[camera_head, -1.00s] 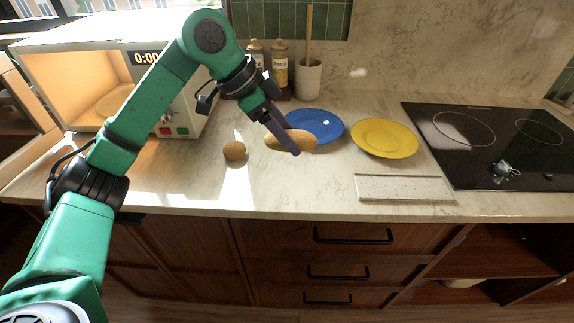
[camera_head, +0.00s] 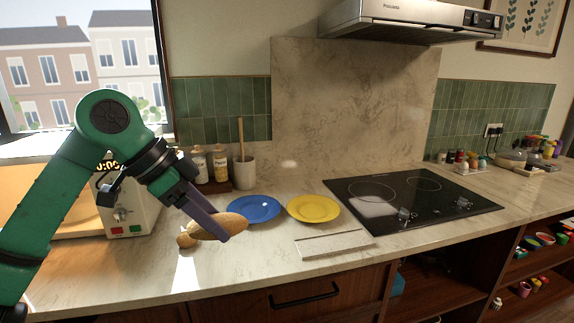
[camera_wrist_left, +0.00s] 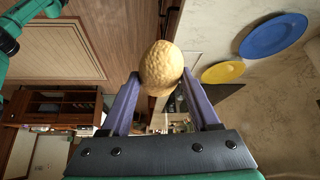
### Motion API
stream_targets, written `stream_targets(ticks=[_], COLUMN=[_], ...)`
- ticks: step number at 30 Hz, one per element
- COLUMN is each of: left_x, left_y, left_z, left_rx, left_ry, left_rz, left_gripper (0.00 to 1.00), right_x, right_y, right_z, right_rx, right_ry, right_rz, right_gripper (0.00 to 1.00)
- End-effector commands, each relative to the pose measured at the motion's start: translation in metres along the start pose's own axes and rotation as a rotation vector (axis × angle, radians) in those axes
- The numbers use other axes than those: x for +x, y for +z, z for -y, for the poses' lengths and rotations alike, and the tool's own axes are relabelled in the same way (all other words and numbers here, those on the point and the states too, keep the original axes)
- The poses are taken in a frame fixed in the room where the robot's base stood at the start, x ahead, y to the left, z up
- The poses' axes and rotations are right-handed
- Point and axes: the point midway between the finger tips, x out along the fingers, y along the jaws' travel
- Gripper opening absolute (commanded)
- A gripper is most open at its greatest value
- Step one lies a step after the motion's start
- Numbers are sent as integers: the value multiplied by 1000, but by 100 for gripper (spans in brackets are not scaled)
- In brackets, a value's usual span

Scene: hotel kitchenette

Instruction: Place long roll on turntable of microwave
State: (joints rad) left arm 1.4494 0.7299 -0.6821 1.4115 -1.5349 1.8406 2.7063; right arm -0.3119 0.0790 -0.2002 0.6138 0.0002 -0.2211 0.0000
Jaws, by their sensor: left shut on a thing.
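My left gripper (camera_head: 212,222) is shut on the long roll (camera_head: 232,222), a tan loaf held above the counter, left of the blue plate. In the left wrist view, the roll's end (camera_wrist_left: 160,66) shows between the two purple fingers. The microwave (camera_head: 141,207) stands at the left with its lit cavity (camera_head: 72,212) open. My left arm covers part of it, and I cannot make out the turntable. My right gripper is not in view.
A blue plate (camera_head: 255,208), a yellow plate (camera_head: 313,208), a pale board (camera_head: 335,243) and a black cooktop (camera_head: 410,202) lie to the right. Jars (camera_head: 220,165) and a utensil pot (camera_head: 243,173) stand behind.

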Motion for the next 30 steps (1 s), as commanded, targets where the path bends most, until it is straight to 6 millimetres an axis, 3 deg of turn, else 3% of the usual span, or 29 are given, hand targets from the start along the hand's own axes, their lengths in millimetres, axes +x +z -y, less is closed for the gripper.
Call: stream_targets(ticks=[11,17,20,24,30], left_x=[42,72,89,115,135], left_y=[24,47,66,104,156], left_z=[-9,-18,-23,-35,-48], left_rx=[23,21,9,-36,-119], left_ry=[19,19,13,-16,-73], left_rz=[0,1,1,2,1], left_gripper=[7,7,7,7,7], right_x=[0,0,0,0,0], right_y=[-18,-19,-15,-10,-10], right_z=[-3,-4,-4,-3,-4], right_rx=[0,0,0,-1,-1], right_ry=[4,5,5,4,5], right_rz=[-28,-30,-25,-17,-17], right_gripper=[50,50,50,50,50])
